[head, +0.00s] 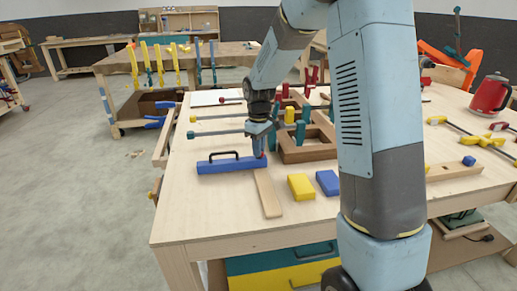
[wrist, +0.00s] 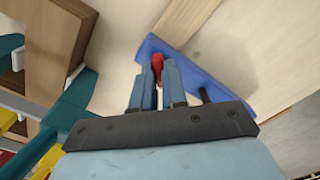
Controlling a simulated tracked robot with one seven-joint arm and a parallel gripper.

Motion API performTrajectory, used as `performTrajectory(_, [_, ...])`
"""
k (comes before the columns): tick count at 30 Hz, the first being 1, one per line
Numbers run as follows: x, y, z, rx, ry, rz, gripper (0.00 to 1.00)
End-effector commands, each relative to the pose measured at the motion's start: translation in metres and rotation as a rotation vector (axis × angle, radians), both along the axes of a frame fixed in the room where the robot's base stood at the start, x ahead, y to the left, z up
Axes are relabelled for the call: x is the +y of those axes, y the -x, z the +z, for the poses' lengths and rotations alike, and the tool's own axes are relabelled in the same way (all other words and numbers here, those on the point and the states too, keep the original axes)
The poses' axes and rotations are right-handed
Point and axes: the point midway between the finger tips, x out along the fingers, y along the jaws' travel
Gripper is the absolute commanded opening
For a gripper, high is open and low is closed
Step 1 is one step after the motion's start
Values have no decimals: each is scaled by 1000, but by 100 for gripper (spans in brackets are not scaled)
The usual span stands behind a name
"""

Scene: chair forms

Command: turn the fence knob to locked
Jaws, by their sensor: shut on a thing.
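The blue fence (head: 225,166) lies on the workbench in the head view, with a black handle (head: 222,155) on top. In the wrist view the fence (wrist: 205,75) runs diagonally behind the fingers. My gripper (head: 259,153) points down at the fence's right end. In the wrist view my gripper (wrist: 158,80) has its two blue-grey fingers on either side of the red fence knob (wrist: 158,64), shut on it. The fingers hide part of the knob, and I cannot read any lock marking on it.
A pale wooden strip (head: 267,196) extends from the fence toward the bench's front. A yellow block (head: 301,187) and a blue block (head: 328,183) stand to the right. A brown wooden frame (head: 305,152) with teal clamps stands close behind my gripper. The bench's front left is clear.

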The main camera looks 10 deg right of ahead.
Motion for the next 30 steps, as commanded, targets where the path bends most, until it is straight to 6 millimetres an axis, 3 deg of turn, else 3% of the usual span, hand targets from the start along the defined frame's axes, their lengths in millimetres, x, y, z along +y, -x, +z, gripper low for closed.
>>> performTrajectory(18, [1, 0, 0, -1, 0, -560, 0])
performTrajectory(30, [0, 0, 0, -1, 0, -771, 0])
